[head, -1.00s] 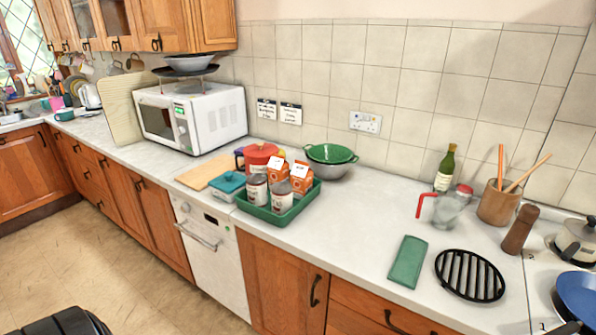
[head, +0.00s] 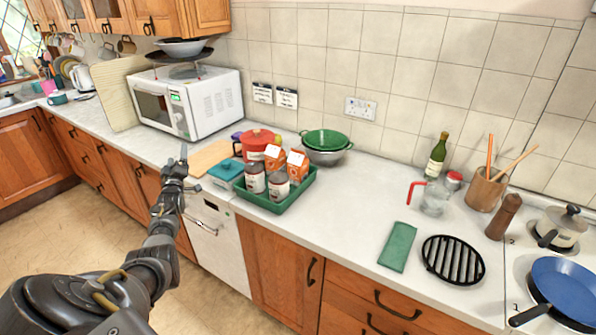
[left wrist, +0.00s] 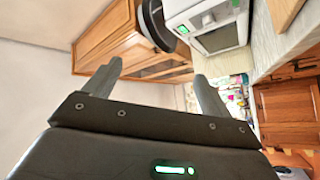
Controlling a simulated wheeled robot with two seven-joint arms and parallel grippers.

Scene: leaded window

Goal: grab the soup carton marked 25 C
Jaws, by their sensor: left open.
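Two orange-and-white cartons (head: 297,165) stand side by side at the back of a green tray (head: 268,206) on the counter. The other carton (head: 274,158) is to the left. Their markings are too small to read, so I cannot tell which is 25 C. Two cans (head: 255,178) stand in front and hide part of the cartons. My left gripper (head: 183,162) is raised in front of the counter edge, left of the tray and apart from it. In the left wrist view its jaws (left wrist: 155,88) are open and empty. My right gripper is not in view.
A red pot (head: 258,142), a teal lidded box (head: 227,170) and a wooden board (head: 208,156) crowd the tray's left side. A green colander (head: 327,139) sits behind right. A microwave (head: 190,105) stands further left. Counter right of the tray is clear up to a green cloth (head: 398,246).

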